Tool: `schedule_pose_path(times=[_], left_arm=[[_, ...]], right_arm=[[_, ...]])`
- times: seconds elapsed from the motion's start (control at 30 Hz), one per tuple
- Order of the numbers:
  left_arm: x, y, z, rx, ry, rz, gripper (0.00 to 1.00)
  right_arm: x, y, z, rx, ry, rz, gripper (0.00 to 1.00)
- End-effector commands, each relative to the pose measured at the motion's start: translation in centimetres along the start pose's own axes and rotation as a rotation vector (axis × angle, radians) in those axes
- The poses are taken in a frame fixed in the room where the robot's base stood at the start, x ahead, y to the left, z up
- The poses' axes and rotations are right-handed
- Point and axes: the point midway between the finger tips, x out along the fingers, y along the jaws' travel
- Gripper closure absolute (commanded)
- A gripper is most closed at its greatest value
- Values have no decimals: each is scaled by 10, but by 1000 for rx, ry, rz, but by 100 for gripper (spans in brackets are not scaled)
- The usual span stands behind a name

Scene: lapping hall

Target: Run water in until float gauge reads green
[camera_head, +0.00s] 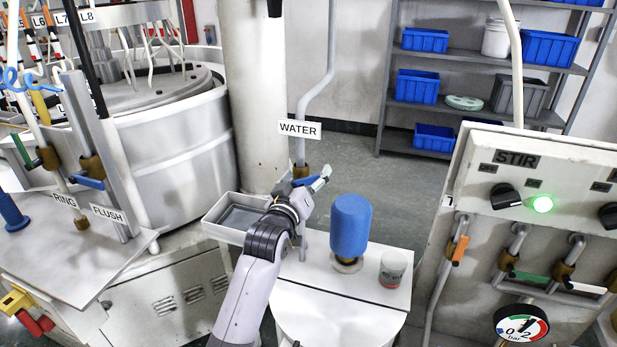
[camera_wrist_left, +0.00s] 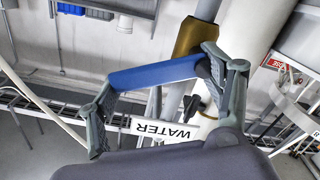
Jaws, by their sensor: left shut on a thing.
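The WATER sign (camera_head: 299,129) hangs on a grey pipe that comes down to a brass valve (camera_head: 300,171) with a blue lever (camera_head: 306,181). My left gripper (camera_head: 318,183) is at this valve. In the left wrist view its fingers are shut on the blue lever (camera_wrist_left: 155,73), one at each end, beside the brass valve body. A small grey cylinder with a red band (camera_head: 392,268) stands on the white stand; it may be the float gauge, and no green shows on it. No running water can be made out. My right gripper is out of view.
A blue capped container (camera_head: 350,227) stands on the white stand (camera_head: 340,300), close right of my left arm. A shallow grey tray (camera_head: 222,208) lies left of the arm. The STIR panel (camera_head: 540,170) with a lit green lamp stands right. Other valves sit left and right.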

Motion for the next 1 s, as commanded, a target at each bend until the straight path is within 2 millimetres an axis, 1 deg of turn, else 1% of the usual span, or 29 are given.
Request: schedule_pose_path(times=[0.2,0.6,0.63,0.93,1.0], left_arm=[[0,-1,-3,-49,1,0,77],[0,-1,-3,-55,1,0,77],[0,-1,-3,-55,2,0,26],[0,-1,-3,-54,1,0,6],[0,-1,-2,-54,1,0,6]], right_arm=[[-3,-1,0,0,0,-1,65],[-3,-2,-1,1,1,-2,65],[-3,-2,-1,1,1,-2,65],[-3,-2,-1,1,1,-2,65],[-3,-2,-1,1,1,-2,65]])
